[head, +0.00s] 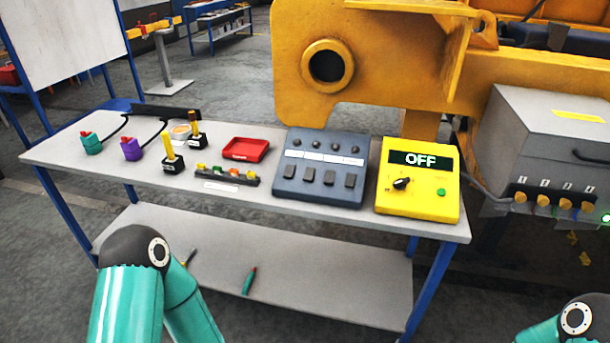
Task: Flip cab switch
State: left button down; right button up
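A dark blue-grey switch box (321,171) stands on the workbench, with several rocker switches along its front, white label strips above them and small round knobs at the back. The label text is too small to read, so I cannot tell which switch is the cab one. To its right, a yellow box (429,203) has a display (420,160) reading "OFF", a black rotary knob (401,184) and a green button (441,192). Only teal links of my two arms show at the bottom left and bottom right edges. Neither gripper is in view.
The grey workbench (105,141) also holds a red tray (245,149), a rack of small coloured parts (226,175), and green (91,144) and purple (131,149) corded items. Yellow machinery (380,60) and a grey cabinet (545,125) stand behind and right.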

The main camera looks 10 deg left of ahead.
aim_at(309, 174)
jog(key=i, duration=0.95)
